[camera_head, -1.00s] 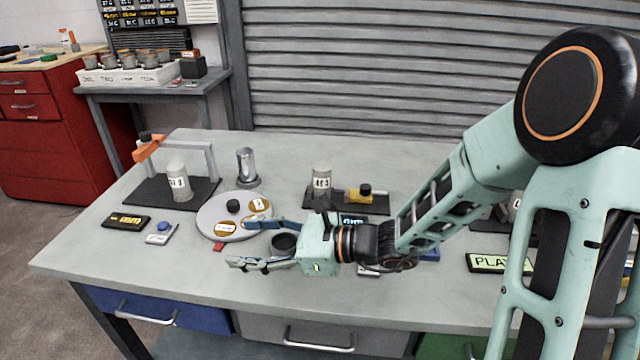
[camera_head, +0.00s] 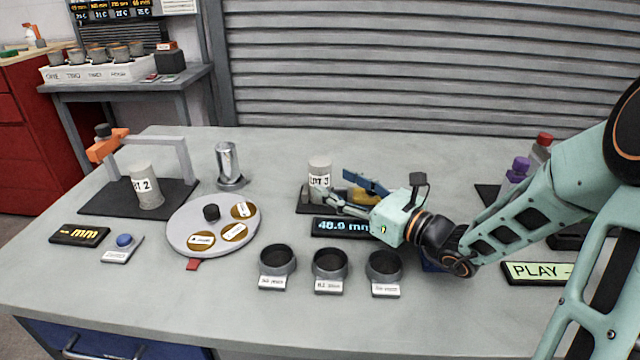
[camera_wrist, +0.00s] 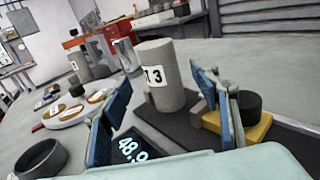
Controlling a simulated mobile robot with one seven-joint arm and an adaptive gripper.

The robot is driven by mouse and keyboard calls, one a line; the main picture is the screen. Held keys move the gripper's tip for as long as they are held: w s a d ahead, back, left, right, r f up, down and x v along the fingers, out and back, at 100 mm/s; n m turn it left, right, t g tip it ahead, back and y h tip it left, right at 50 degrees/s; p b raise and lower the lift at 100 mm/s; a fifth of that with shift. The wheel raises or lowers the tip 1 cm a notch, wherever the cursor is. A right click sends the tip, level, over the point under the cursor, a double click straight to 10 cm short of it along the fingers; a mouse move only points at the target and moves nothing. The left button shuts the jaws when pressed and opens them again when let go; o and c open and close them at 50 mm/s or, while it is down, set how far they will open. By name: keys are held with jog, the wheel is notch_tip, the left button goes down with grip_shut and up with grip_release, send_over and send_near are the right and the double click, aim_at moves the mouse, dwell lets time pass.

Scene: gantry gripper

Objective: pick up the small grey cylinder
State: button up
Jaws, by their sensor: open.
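A grey cylinder with a white label ending in "3" (camera_head: 319,174) stands upright on a dark base plate (camera_head: 304,207) at the middle back of the table. It also shows in the wrist view (camera_wrist: 170,88), ahead of my fingers and roughly between them in the picture. A similar grey cylinder labelled "2" (camera_head: 148,186) stands on the dark plate at the left. My gripper (camera_head: 350,189) is open and empty, just right of the "3" cylinder. Its blue-padded fingers (camera_wrist: 160,118) are spread apart. I cannot tell whether either finger touches the cylinder.
A yellow block with a black knob (camera_wrist: 240,118) sits close beside the right finger. A display reading about 48.9 mm (camera_head: 335,226) lies below the gripper. Three dark cups (camera_head: 330,264) stand in front. A round turntable (camera_head: 185,222) and a metal cylinder (camera_head: 228,163) are to the left.

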aim_at(328, 176)
jog(key=b+x, duration=0.2)
jog(key=x, duration=0.4)
jog(key=shift+r, duration=0.15)
jog(key=c, duration=1.5)
jog(key=shift+r, duration=0.1)
grip_shut()
jog(key=shift+w, duration=0.1)
